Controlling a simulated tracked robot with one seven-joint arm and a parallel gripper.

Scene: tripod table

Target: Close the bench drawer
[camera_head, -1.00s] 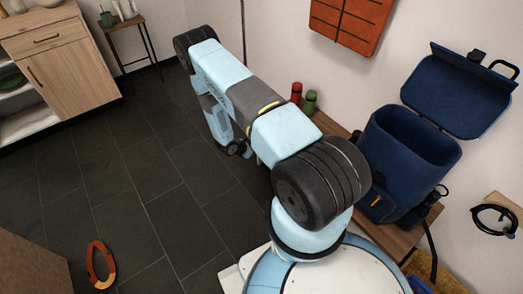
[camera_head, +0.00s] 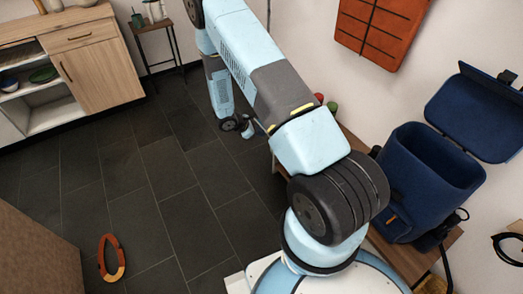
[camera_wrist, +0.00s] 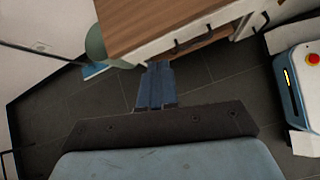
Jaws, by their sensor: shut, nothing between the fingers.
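The wooden bench (camera_head: 414,262) stands along the right wall in the head view, partly hidden behind my arm. In the wrist view, a wood-topped piece with a pale front (camera_wrist: 160,47) and dark handles, likely the bench, crosses the top of the picture. I cannot tell clearly how far its drawer stands open. My gripper (camera_wrist: 155,68) is shut and empty, with its tips close to the pale front in the picture. Whether they touch it I cannot tell. In the head view my arm reaches away from my base, and the drawer front is not visible.
Red (camera_head: 319,98) and green (camera_head: 332,107) bottles show behind my arm. An orange ring-shaped thing (camera_head: 112,258) lies on the dark tiled floor. A wooden cabinet (camera_head: 100,70) and small side table (camera_head: 155,26) stand at the back left.

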